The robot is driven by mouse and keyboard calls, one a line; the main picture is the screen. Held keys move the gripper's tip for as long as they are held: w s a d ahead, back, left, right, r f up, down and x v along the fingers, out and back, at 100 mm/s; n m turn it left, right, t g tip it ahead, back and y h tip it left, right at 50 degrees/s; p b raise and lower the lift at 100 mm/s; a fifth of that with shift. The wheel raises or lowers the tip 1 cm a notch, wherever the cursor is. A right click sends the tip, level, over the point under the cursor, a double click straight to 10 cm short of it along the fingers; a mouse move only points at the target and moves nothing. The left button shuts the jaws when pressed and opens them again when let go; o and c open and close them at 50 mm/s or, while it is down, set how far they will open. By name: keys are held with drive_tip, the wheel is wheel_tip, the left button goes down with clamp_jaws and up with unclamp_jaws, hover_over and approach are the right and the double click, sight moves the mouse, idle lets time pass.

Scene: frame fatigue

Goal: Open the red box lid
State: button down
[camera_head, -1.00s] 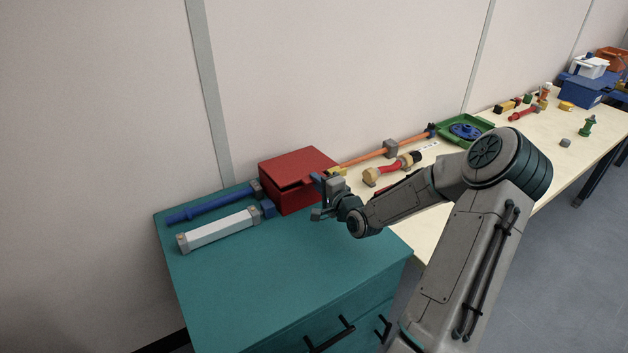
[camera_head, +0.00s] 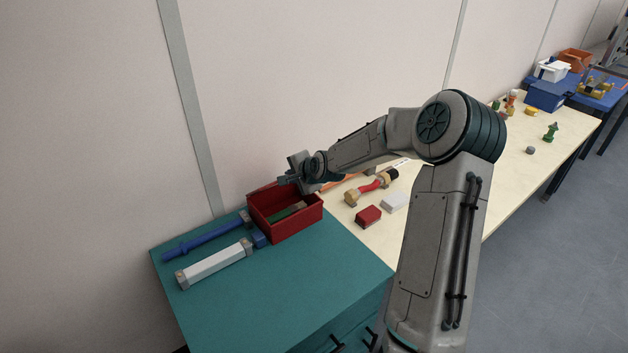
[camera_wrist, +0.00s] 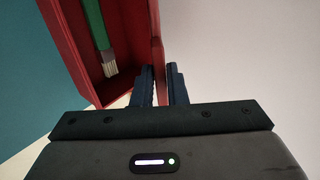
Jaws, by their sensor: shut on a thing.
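The red box (camera_head: 292,228) stands on the teal cabinet (camera_head: 300,290) with its top open. Inside lies a green-handled brush (camera_head: 287,213); its green handle and pale bristles also show in the wrist view (camera_wrist: 97,28). The red lid (camera_head: 263,190) is raised along the box's far side, partly hidden by my arm. My gripper (camera_head: 287,179) is above the far side of the box. In the wrist view my gripper (camera_wrist: 161,84) is shut on the lid (camera_wrist: 157,52), whose thin edge passes between the dark blue fingers.
A blue tool (camera_head: 205,238) and a pale bar (camera_head: 215,264) lie left of the box. On the wooden table to the right are a red block (camera_head: 368,216), a white block (camera_head: 394,201) and a red-handled tool (camera_head: 372,187). The cabinet's front top is clear.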

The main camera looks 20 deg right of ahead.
drive_tip(key=w+a+r+b, duration=0.2)
drive_tip(key=w+r, duration=0.3)
drive_tip(key=w, duration=0.4)
drive_tip(key=shift+a+r, duration=0.35)
drive_tip(key=shift+a, duration=0.35)
drive_tip(key=shift+w, duration=0.15)
drive_tip(key=c, duration=1.6)
unclamp_jaws()
drive_tip(key=shift+o, duration=0.6)
drive_tip(key=shift+w+f, duration=0.1)
drive_tip(key=b+v, duration=0.4)
drive_tip(key=v, duration=1)
drive_tip(key=shift+f, duration=0.1)
